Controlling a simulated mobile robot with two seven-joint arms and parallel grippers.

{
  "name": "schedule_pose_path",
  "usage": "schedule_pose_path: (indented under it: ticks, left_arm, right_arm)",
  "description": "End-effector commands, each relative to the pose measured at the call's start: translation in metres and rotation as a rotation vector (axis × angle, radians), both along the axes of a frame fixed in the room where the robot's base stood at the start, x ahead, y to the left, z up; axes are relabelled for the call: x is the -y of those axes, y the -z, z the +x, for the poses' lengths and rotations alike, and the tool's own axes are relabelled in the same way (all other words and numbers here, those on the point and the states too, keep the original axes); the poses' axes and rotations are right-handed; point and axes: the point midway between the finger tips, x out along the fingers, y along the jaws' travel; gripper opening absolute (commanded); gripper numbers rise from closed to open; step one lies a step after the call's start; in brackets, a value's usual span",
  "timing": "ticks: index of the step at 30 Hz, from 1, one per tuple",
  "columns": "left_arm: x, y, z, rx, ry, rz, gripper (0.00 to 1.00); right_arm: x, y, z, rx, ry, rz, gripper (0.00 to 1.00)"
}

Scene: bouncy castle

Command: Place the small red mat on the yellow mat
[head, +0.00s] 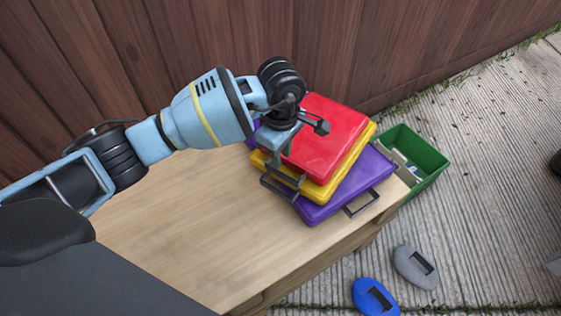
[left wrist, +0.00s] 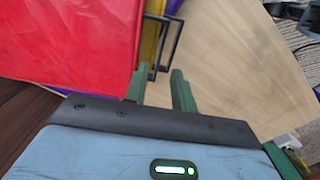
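The red mat (head: 325,135) lies flat on top of the yellow mat (head: 357,156), a little askew. The yellow mat lies on a purple mat (head: 345,192) on the wooden table. My left gripper (head: 288,151) is over the near left edge of the stack, hiding part of the red mat. In the left wrist view, its two green fingers (left wrist: 160,80) are apart, beside the red mat (left wrist: 65,40) and close to black handles (left wrist: 170,45) at the edge of the mats. I see nothing clamped between them. My right gripper is not in view.
The wooden table (head: 180,215) is bare left of the stack. A green bin (head: 427,156) with items inside stands past its right end. A blue oval object (head: 368,298) and a grey one (head: 412,268) lie on the ground. A wooden fence (head: 210,40) stands behind the table.

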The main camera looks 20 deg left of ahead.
Motion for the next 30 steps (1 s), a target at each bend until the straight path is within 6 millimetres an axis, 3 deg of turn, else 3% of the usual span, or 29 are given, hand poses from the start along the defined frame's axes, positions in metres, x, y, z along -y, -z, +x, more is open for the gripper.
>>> schedule_pose_path:
  ticks: [3, 10, 30]
  left_arm:
    - [0.000, -0.025, 0.000, 0.003, 0.001, 0.000, 0.26]
    - [0.000, -0.050, -0.001, 0.000, 0.001, 0.001, 0.26]
    - [0.000, -0.054, -0.001, -0.001, 0.000, 0.000, 0.26]
  right_arm:
    - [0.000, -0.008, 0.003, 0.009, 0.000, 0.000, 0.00]
    - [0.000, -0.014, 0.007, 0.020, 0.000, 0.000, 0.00]
    - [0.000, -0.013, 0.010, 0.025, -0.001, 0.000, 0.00]
